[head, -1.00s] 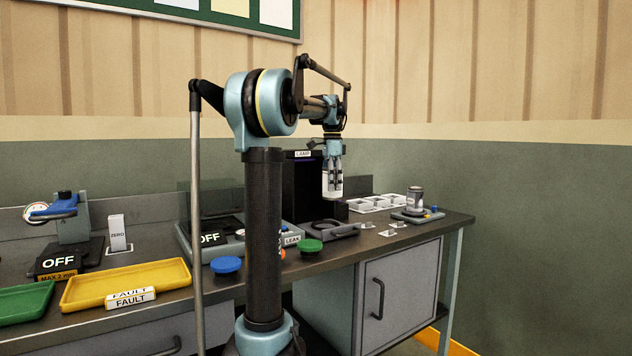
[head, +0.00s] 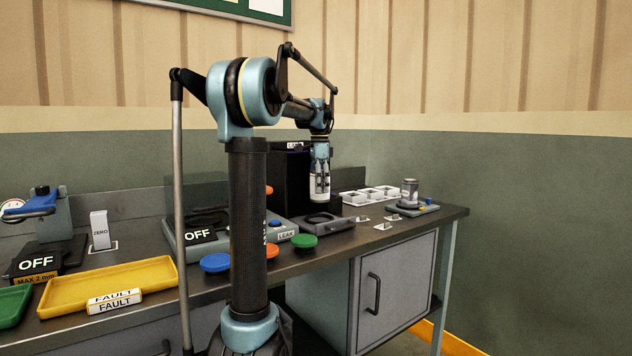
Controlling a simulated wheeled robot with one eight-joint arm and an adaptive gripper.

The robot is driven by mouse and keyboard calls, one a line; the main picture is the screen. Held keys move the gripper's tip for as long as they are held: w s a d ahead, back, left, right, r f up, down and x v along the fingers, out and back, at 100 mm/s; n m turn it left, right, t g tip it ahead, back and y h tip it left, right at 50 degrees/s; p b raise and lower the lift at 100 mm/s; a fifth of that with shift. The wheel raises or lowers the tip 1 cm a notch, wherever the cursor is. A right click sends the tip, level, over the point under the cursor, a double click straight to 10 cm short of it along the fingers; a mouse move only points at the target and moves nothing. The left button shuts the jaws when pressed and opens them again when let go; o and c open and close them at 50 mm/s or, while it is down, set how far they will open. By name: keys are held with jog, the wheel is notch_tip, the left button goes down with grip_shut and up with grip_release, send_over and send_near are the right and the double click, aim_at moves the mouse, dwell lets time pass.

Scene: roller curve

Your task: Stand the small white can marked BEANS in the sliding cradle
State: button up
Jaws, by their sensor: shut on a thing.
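My gripper (head: 320,180) points straight down with its fingers shut around the upper part of a small white can (head: 319,193). The can is upright and in the air. No lettering can be read on it at this size. Below it on the bench lies a dark grey sliding cradle (head: 343,225) with a round ring and a handle at its right front. The can's base appears a little above the ring, and I cannot tell whether it is exactly centred.
A tall black lamp box (head: 289,178) stands just behind the cradle. White square trays (head: 371,195) and a grey can (head: 410,190) on a small stand are to the right.

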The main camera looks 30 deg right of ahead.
jog(key=shift+f, duration=3.55)
jog(key=shift+a+f, duration=0.1)
jog(key=shift+f, duration=0.05)
jog(key=o, duration=1.4)
jog(key=shift+o, duration=0.2)
jog(key=o, duration=0.4)
